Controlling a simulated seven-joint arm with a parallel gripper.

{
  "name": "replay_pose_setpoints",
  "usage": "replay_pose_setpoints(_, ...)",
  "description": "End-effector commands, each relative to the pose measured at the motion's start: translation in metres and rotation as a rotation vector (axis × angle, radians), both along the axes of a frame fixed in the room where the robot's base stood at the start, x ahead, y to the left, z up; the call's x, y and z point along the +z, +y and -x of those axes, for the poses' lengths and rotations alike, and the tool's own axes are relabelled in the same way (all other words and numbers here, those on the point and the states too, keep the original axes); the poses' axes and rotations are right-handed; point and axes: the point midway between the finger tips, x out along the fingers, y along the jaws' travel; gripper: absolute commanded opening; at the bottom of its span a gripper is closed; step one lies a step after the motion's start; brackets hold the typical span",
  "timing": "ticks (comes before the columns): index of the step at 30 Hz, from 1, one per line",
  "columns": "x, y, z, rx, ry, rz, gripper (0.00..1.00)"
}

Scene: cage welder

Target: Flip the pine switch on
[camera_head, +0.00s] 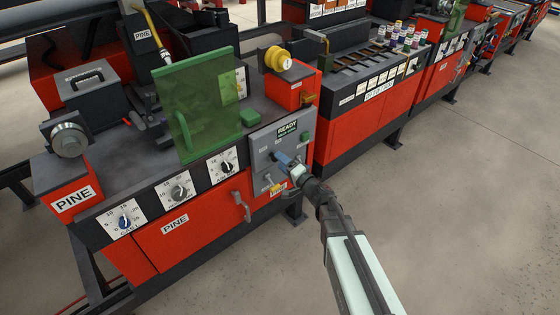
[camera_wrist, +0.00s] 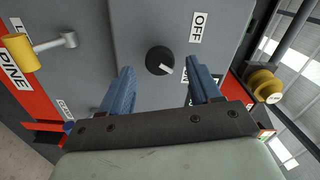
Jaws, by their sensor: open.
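In the wrist view a round black rotary switch (camera_wrist: 159,58) with a white pointer mark sits on the panel. The pointer faces the lower right of that view. An OFF label (camera_wrist: 197,27) is to the upper right of the switch; another label is partly hidden by the right finger. My gripper (camera_wrist: 161,69) is open, its blue fingers on either side of the switch in view. The head view shows my gripper (camera_head: 286,160) close in front of the panel; contact cannot be told.
A yellow-capped lever (camera_wrist: 22,51) projects from the panel at left in the wrist view. Three dials, one a blue gas dial (camera_head: 124,221), line the machine's front, with a handle (camera_head: 241,206) below. A green shield (camera_head: 199,104) stands above. The floor at right is clear.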

Motion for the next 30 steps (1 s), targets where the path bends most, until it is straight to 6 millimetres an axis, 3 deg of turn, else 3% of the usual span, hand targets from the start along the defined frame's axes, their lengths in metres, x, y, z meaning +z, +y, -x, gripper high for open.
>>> replay_pose_setpoints(15, 0.001, -0.068, 0.07, -0.002, 0.0, 0.0, 0.63)
replay_pose_setpoints(21, 0.001, -0.081, 0.081, -0.001, 0.001, -0.001, 0.63)
replay_pose_setpoints(30, 0.0, -0.084, 0.084, 0.0, 0.0, 0.0, 0.63)
